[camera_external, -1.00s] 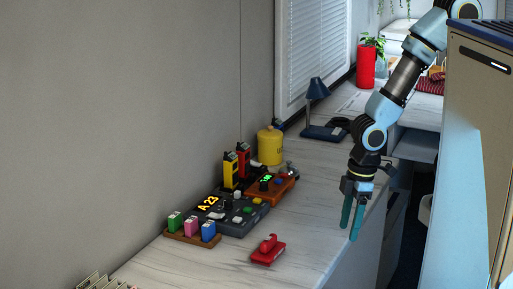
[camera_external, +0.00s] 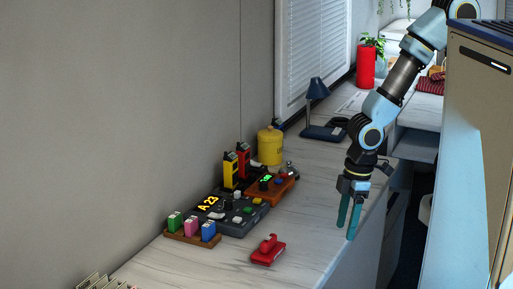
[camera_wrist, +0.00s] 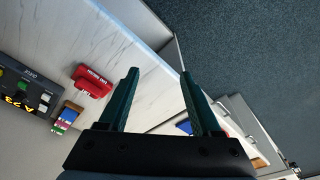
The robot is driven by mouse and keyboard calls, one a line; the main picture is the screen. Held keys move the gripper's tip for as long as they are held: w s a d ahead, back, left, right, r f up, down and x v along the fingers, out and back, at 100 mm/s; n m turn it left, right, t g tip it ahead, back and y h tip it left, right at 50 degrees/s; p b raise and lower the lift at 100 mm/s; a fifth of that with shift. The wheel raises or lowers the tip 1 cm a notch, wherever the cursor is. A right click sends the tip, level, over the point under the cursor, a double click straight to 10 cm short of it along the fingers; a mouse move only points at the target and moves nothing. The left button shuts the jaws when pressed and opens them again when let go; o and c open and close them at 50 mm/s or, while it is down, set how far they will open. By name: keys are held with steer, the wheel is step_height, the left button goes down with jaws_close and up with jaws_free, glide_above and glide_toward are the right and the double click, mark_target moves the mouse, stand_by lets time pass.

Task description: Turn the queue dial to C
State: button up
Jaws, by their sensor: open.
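The dark queue console (camera_external: 230,212) sits on the counter near the wall, with a yellow "A 23" display and several small buttons. A small dark knob with a light mark (camera_external: 227,204) shows on it; its letter setting is too small to read. The console also shows at the left edge of the wrist view (camera_wrist: 33,91). My gripper (camera_external: 350,224) hangs over the counter's front edge, to the right of the console and well apart from it. Its teal fingers (camera_wrist: 160,98) are apart, with nothing between them.
A red stapler-like object (camera_external: 268,250) lies in front of the console. A wooden rack (camera_external: 190,238) with coloured blocks stands left of it. A brown box with a green display (camera_external: 270,190), two handsets, a yellow canister (camera_external: 270,148) and a blue lamp (camera_external: 318,90) stand behind. The counter's front strip (camera_external: 310,205) is clear.

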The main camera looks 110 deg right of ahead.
steer(key=w+d+r+p, duration=0.2)
steer(key=w+d, duration=0.7)
steer(key=w, duration=0.1)
steer(key=n+g+p, duration=0.1)
steer(key=g+p, duration=0.1)
steer(key=p, duration=0.1)
glide_above(228, 200)
step_height(228, 200, down, 3)
step_height(228, 200, down, 10)
steer(key=p, duration=0.2)
steer(key=shift+r+p, duration=0.1)
steer(key=shift+p, duration=0.3)
jaws_close()
